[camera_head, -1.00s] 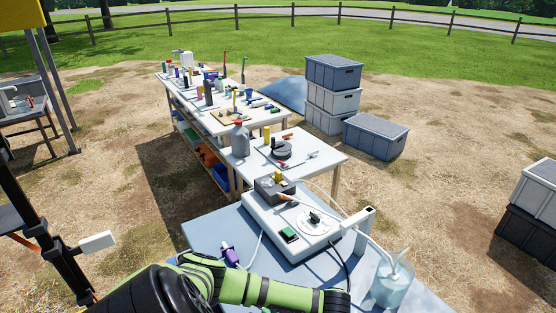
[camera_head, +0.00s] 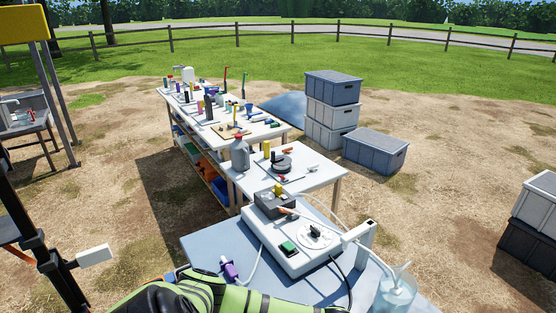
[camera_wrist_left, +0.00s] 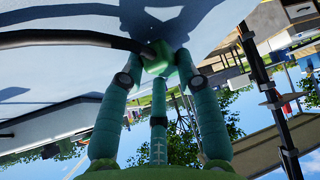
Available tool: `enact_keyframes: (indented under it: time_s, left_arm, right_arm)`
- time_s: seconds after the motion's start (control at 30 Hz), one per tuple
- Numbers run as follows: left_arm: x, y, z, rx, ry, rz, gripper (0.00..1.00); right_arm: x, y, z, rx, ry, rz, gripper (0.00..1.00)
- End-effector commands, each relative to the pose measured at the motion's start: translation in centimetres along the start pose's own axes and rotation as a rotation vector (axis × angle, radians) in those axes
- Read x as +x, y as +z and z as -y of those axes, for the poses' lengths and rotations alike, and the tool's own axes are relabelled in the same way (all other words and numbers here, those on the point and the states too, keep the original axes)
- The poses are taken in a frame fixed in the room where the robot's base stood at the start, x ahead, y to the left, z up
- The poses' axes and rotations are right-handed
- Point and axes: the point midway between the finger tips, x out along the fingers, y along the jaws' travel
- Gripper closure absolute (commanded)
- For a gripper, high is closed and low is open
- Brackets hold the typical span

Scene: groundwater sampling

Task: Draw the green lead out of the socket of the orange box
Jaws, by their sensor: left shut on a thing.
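In the left wrist view, my left gripper (camera_wrist_left: 160,72) is shut on a green plug-like piece (camera_wrist_left: 153,59), the end of the green lead. A thick black cable (camera_wrist_left: 75,38) runs from it to the left. A pale surface lies close behind the plug; I cannot tell whether the two touch. No socket shows around the plug, and the fingers cover part of it. In the head view only my left arm shows, low in the picture, with its gripper out of sight. I cannot make out the orange box for certain. My right gripper is not in view.
A white device (camera_head: 284,243) stands on the near blue-grey table (camera_head: 207,247), with a clear jar (camera_head: 396,292) at its right. A purple-and-white piece (camera_head: 229,269) lies near the table's left edge. Crowded benches (camera_head: 318,174) stand beyond. Grey crates (camera_head: 375,148) stand at the right.

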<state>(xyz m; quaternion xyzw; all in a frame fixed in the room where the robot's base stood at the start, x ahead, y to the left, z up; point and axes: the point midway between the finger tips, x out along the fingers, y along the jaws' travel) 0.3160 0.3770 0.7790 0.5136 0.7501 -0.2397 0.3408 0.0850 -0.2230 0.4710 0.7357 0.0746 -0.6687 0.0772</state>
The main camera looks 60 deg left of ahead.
Motion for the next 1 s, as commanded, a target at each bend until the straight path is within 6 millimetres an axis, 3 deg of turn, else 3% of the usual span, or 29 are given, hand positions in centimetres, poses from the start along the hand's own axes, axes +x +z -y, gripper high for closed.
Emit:
enact_keyframes:
  time_s: [0.67, 0.7, 0.77, 1.0]
  left_arm:
    - [1.25, 1.34, 0.69, 0.014, -0.013, 0.007, 1.0]
    - [1.25, 1.35, 0.69, 0.014, -0.013, 0.007, 0.63]
    - [1.27, 1.36, 0.68, 0.014, -0.013, 0.008, 0.39]
    - [1.16, 1.26, 0.62, 0.014, -0.01, 0.008, 0.39]
  right_arm:
    - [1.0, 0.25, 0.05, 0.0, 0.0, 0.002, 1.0]
    - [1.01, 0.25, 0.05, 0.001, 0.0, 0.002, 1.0]
    - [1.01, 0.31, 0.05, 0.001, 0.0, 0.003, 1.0]
    - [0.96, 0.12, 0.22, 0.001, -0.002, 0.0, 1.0]
